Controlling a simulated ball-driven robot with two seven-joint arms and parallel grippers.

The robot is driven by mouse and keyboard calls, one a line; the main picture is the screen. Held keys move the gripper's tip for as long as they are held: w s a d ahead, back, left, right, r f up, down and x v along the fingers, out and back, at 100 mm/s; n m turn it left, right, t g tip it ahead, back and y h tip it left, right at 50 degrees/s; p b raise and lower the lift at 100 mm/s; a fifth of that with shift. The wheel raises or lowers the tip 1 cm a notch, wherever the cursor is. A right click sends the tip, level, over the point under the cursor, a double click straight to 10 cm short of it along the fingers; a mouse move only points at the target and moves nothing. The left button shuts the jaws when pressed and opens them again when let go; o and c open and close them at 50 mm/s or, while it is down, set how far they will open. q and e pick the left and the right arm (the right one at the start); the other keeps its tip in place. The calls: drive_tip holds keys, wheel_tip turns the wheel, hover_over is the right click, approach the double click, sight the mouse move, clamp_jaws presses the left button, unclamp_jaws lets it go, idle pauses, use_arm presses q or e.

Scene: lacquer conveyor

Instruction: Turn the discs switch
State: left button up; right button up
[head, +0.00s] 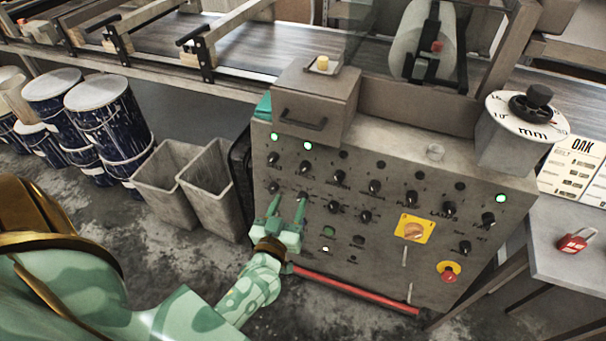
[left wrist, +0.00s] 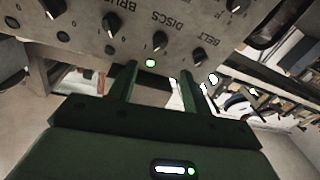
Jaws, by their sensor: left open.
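The discs switch (head: 305,168) is a small black knob in the top row of the grey control panel, second from the left. A lit green lamp (head: 307,145) sits above it. In the left wrist view the panel is upside down, and the discs switch (left wrist: 160,40) shows by its "DISCS" lettering. My left gripper (head: 288,203) is open and empty, its fingers pointing up in front of the panel, below the switch in the picture. In the left wrist view the spread fingertips (left wrist: 158,72) are apart from the knob. My right gripper is not in view.
The belt knob (head: 273,158) and brush knob (head: 340,178) flank the switch. The panel also carries a yellow-plated rotary switch (head: 413,229) and a red emergency button (head: 449,273). A drawer-like box (head: 316,100) stands above. Grey bins (head: 207,195) are left; a red bar (head: 355,291) runs below.

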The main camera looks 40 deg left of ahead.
sight(304, 168)
use_arm(q)
drive_tip(key=b+x, duration=0.3)
drive_tip(key=x, duration=0.8)
drive_tip(key=shift+f, duration=0.1)
drive_tip(key=c, duration=1)
